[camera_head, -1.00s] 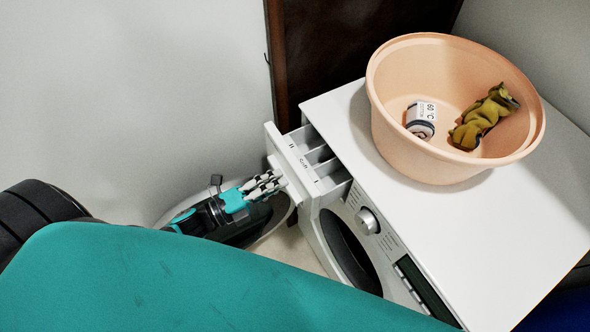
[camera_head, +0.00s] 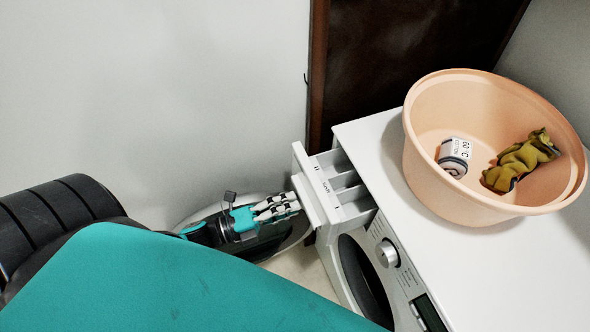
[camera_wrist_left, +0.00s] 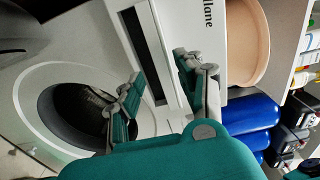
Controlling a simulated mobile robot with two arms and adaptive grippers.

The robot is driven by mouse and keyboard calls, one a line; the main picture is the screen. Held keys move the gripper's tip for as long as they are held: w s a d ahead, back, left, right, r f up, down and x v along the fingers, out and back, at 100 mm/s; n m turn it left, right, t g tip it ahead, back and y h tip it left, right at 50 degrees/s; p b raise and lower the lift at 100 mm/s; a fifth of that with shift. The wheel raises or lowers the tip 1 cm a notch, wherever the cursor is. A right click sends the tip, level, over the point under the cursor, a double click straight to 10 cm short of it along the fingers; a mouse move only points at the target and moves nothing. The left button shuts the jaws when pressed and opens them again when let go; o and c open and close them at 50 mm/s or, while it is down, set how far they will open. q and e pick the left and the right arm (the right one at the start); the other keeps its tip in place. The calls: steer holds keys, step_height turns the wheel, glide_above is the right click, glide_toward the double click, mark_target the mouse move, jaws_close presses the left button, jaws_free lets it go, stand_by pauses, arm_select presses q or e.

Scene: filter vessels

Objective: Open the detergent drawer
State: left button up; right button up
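The white detergent drawer (camera_head: 340,190) stands pulled out from the washing machine (camera_head: 470,270) in the head view. Its open compartments show behind the front panel (camera_head: 310,185). My left gripper (camera_head: 297,203) is at the outer side of that panel, close to its lower part; I cannot tell if it touches. In the left wrist view my left gripper (camera_wrist_left: 158,68) has its two fingers spread, with nothing seen held between them. The machine's round door (camera_wrist_left: 75,110) and a white panel with dark lettering (camera_wrist_left: 185,25) show there. My right gripper is not in view.
A peach basin (camera_head: 430,165) on the machine top holds a white roll-like item (camera_head: 455,155) and a yellow-green cloth (camera_head: 520,160). A wall is at the left, a dark brown panel (camera_head: 400,60) behind. Blue containers (camera_wrist_left: 250,115) show in the wrist view.

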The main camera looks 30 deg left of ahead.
arm_select(q)
steer(key=v, duration=1)
